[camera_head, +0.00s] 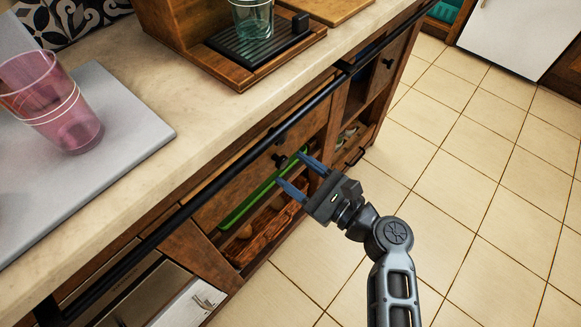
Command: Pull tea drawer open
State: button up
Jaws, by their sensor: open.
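A wooden drawer front (235,196) with a dark round knob (280,160) lies under the counter edge, behind a long black rail. No label shows, so I cannot tell for certain that it is the tea drawer. It looks closed. My gripper (290,169) is open, its two blue-grey fingers pointing at the drawer front close to the knob. One fingertip is on each side of the knob in the picture. I cannot tell whether they touch it. Nothing is between the fingers.
The black rail (230,165) runs along the counter front. An open shelf below holds a green tray (250,203) and a wooden crate (268,229). Pink cups (72,125) and a glass on a drip tray (262,48) stand on the counter. The tiled floor (470,170) to the right is clear.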

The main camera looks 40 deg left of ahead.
jog(key=shift+w+a, duration=0.1)
jog(key=shift+a, duration=0.85)
grip_shut()
